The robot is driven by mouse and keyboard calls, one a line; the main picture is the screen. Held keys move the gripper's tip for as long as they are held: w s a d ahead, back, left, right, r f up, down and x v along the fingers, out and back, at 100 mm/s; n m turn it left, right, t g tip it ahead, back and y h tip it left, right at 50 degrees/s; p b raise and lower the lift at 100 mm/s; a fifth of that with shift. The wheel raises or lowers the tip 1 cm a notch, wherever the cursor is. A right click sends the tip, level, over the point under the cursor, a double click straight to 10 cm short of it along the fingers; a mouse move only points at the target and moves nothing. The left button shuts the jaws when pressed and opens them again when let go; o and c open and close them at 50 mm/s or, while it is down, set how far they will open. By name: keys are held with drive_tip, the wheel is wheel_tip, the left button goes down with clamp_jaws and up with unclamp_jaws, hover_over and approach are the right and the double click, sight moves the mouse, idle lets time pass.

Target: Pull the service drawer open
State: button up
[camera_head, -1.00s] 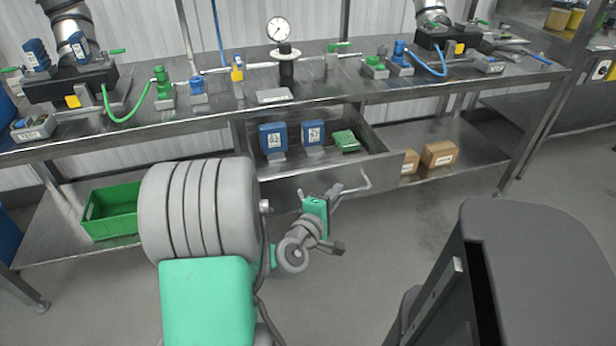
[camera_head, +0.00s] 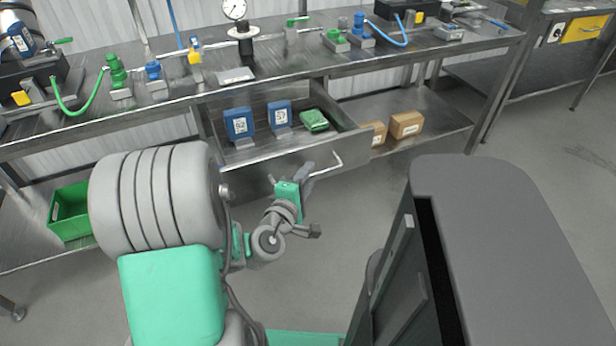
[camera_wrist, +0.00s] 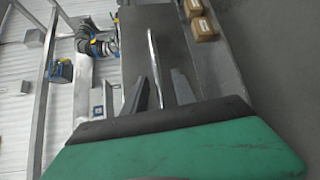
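The service drawer (camera_head: 285,157) under the workbench stands pulled well out, with its inside showing. Its bar handle (camera_head: 338,163) is on the front panel. Two blue labelled boxes and a green packet (camera_head: 314,120) are in the drawer. My gripper (camera_head: 293,178) is in front of the drawer face, at the left part of the handle. In the wrist view, the handle (camera_wrist: 153,55) runs between my two spread fingers (camera_wrist: 162,90), with gaps showing on both sides. Whether a finger touches the bar cannot be told.
Cardboard boxes (camera_head: 407,124) sit on the lower shelf right of the drawer. A green crate (camera_head: 70,212) is on that shelf at left. Valves, hoses and a gauge (camera_head: 235,10) stand on the bench top (camera_head: 280,75). Floor (camera_head: 345,200) before the drawer's right side is clear.

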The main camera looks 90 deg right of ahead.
drive_tip(key=shift+w+a, duration=0.1)
drive_tip(key=v, duration=0.7)
drive_tip(key=shift+a+b, duration=0.3)
drive_tip(key=shift+b, duration=0.05)
